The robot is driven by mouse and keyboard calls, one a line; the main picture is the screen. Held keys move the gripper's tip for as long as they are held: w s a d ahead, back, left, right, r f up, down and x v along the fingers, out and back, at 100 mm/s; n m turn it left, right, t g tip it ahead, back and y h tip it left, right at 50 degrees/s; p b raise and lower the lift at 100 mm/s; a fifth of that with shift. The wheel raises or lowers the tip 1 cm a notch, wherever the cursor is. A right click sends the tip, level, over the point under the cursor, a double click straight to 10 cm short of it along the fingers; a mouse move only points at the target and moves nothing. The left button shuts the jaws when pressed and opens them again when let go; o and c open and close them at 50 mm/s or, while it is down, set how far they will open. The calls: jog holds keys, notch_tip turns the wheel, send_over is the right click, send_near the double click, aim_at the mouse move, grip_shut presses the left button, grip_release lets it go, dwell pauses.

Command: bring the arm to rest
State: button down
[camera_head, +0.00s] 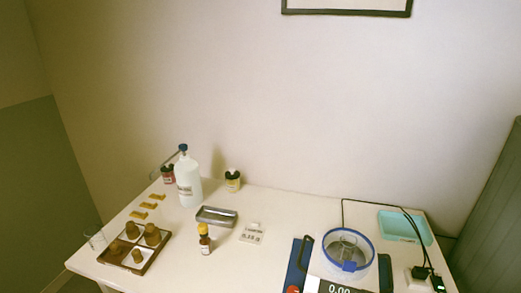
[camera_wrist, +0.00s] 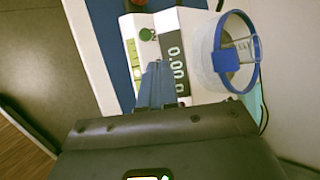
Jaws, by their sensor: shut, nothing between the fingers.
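My gripper (camera_wrist: 156,82) shows in the wrist view, its fingers together and empty. It is over the front edge of a scale, with the display (camera_wrist: 178,62) just beside the fingertips. My arm and gripper do not show in the head view. The scale's display (camera_head: 340,289) reads 0.00 at the bottom edge of the head view. A clear round container with a blue rim (camera_head: 348,250) stands at the scale; it also shows in the wrist view (camera_wrist: 236,55).
The white table (camera_head: 280,212) carries a brown tray (camera_head: 113,262) with stoppers, a large white bottle (camera_head: 188,184), a dropper bottle (camera_head: 205,241), a metal tray (camera_head: 216,215), a turquoise tray (camera_head: 405,228) and black cables with plugs (camera_head: 420,273). The table's middle back is clear.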

jog(key=s+n+t+h, duration=0.3)
jog(key=s+n, duration=0.7)
jog(key=s, duration=1.2)
jog(key=s+r+n+t+b, duration=0.1)
jog(key=s+r+n+t, duration=0.2)
jog(key=s+r+n, duration=0.8)
jog(key=s+r, duration=0.3)
jog(key=r, duration=0.1)
jog(key=shift+s, duration=0.2)
